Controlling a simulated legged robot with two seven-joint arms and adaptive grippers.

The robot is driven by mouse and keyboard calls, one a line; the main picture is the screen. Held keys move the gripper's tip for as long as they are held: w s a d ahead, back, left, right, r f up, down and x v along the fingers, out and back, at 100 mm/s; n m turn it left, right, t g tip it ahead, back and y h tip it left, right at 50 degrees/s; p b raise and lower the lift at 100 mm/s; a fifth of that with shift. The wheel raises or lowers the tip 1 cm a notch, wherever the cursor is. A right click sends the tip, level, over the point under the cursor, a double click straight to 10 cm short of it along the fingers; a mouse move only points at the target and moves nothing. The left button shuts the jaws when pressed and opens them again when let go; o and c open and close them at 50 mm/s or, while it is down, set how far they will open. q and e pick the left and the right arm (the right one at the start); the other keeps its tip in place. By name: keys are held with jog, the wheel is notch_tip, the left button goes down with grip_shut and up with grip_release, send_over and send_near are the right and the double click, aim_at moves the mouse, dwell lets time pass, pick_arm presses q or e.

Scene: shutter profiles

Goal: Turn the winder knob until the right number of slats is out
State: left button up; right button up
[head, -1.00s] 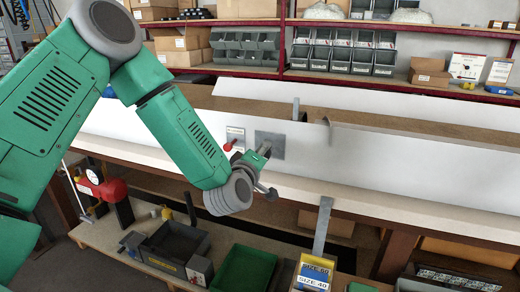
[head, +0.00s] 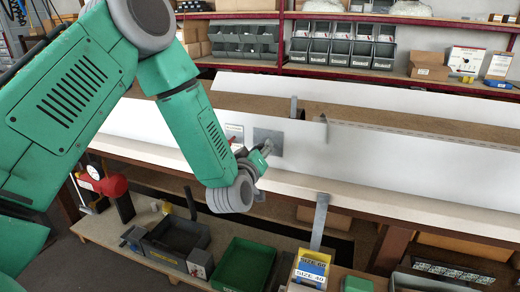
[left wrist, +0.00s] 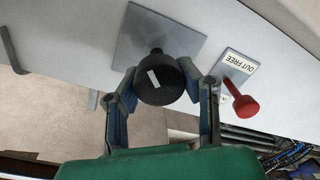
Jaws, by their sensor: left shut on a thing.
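The winder knob (left wrist: 160,92) is black with a white mark on its face and stands out from a square grey plate (left wrist: 150,42) in the left wrist view. My left gripper (left wrist: 158,78) has one finger on each side of the knob and is shut on it. In the head view the left gripper (head: 262,154) is in front of the grey plate (head: 268,137) and hides the knob. A red lever (left wrist: 245,106) is beside a label reading "OUT FREE" (left wrist: 238,63). I cannot make out any slats. My right gripper is not in view.
A long white panel (head: 400,175) runs along the bench. A grey upright strip (head: 320,220) stands at its front edge. Below are a dark tray (head: 178,238), a green bin (head: 245,265) and a blue and yellow size box (head: 311,268). A red gauge device (head: 98,180) stands left.

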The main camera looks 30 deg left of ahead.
pick_arm(q)
jog(key=shift+s+d+f, duration=0.2)
jog(key=shift+f, duration=0.4)
jog(key=o, duration=1.2)
jog(key=shift+c, duration=0.2)
jog(key=shift+o, duration=0.5)
jog(key=shift+w+d+r, duration=0.1)
jog(key=shift+w+r, duration=0.05)
jog(key=shift+r, duration=0.05)
jog(key=shift+s, duration=0.3)
jog(key=v, duration=1.1)
jog(key=shift+s+d, duration=0.15)
